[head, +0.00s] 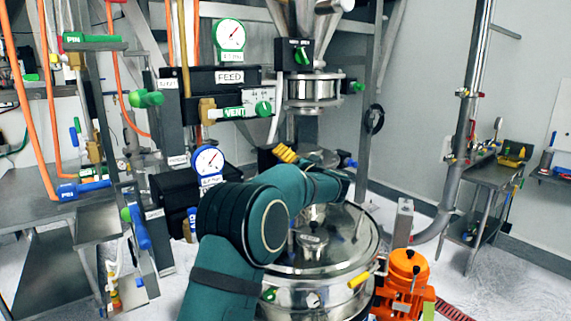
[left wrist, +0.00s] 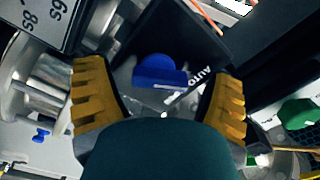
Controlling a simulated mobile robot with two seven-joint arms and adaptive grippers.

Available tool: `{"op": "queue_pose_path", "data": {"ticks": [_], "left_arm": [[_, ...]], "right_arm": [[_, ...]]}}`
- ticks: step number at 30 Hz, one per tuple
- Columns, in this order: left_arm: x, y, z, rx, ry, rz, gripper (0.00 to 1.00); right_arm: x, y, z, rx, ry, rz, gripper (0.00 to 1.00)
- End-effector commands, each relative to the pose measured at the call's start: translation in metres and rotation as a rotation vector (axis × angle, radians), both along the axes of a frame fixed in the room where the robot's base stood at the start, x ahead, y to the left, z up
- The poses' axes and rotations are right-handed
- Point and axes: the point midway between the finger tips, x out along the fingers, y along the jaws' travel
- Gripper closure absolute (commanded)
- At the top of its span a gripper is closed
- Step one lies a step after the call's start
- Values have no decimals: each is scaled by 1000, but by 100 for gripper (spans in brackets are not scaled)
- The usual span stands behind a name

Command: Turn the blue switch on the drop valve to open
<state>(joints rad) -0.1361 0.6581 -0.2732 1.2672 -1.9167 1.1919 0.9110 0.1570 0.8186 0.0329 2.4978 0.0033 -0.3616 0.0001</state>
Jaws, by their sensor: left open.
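The blue switch (left wrist: 160,77) shows in the left wrist view on a dark box face, beside a white "AUTO" label. My left gripper (left wrist: 159,88) is open, with one yellow finger on either side of the switch and a visible gap to each. Nothing is held. In the head view my left gripper (head: 285,153) shows as yellow finger parts beside a black box (head: 267,158), above the steel vessel. The blue switch is hidden there behind the gripper and arm. My right gripper is not in view.
A large steel vessel (head: 345,245) stands below my left arm. The black "FEED" box (head: 215,80) with gauges and the green "VENT" switch (head: 263,108) are at upper left. An orange unit (head: 407,272) stands at right. A side table (head: 490,174) is farther right.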

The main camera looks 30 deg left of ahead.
Motion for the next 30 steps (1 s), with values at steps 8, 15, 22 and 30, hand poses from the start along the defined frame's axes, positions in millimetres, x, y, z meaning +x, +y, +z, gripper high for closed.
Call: {"op": "queue_pose_path", "data": {"ticks": [8, 15, 22, 30], "left_arm": [[0, 0, 0, 0, 0, 0, 66], [0, 0, 0, 1, 3, 1, 85], [0, 0, 0, 21, 53, 1, 85], [1, -1, -1, 94, 225, 0, 86]], "right_arm": [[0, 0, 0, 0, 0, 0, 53], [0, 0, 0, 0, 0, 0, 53], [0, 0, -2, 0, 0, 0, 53], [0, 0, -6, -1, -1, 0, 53]]}}
